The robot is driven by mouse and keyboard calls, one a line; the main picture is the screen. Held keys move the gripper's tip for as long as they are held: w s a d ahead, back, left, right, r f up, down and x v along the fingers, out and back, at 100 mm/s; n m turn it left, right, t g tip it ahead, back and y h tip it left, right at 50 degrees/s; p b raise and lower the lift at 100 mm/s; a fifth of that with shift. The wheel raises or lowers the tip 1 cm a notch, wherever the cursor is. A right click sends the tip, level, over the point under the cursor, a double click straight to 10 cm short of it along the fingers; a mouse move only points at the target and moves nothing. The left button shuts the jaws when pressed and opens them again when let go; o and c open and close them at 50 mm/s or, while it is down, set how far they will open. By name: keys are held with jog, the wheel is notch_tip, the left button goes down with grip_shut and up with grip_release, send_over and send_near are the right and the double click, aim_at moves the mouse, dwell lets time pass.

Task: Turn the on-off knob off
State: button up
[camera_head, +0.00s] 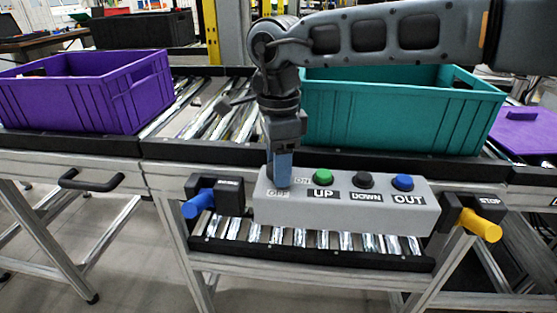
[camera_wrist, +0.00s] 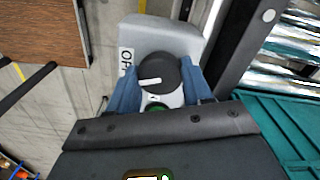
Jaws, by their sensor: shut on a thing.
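The on-off knob (camera_wrist: 165,68) is a round black dial with a white pointer mark, on a light grey control box (camera_head: 343,208). In the wrist view the mark points left, toward the side of the box with the partly visible OFF label (camera_wrist: 126,62). In the head view my gripper (camera_head: 281,184) reaches down over the box's left end and hides the knob, between the ON label (camera_head: 302,180) and the OFF label (camera_head: 278,193). In the wrist view my gripper (camera_wrist: 160,82) has its blue fingers on both sides of the knob, shut on it.
Green (camera_head: 323,176), black (camera_head: 363,180) and blue (camera_head: 402,182) buttons sit right of the knob. A blue-ended handle (camera_head: 198,203) and a yellow-ended STOP handle (camera_head: 480,225) flank the box. Purple (camera_head: 95,95) and teal (camera_head: 400,112) crates stand on the conveyor behind.

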jog(key=shift+w+m, duration=0.1)
jog(key=shift+m, duration=1.8)
jog(key=o, duration=1)
jog(key=shift+o, duration=0.2)
jog(key=shift+r, duration=3.95)
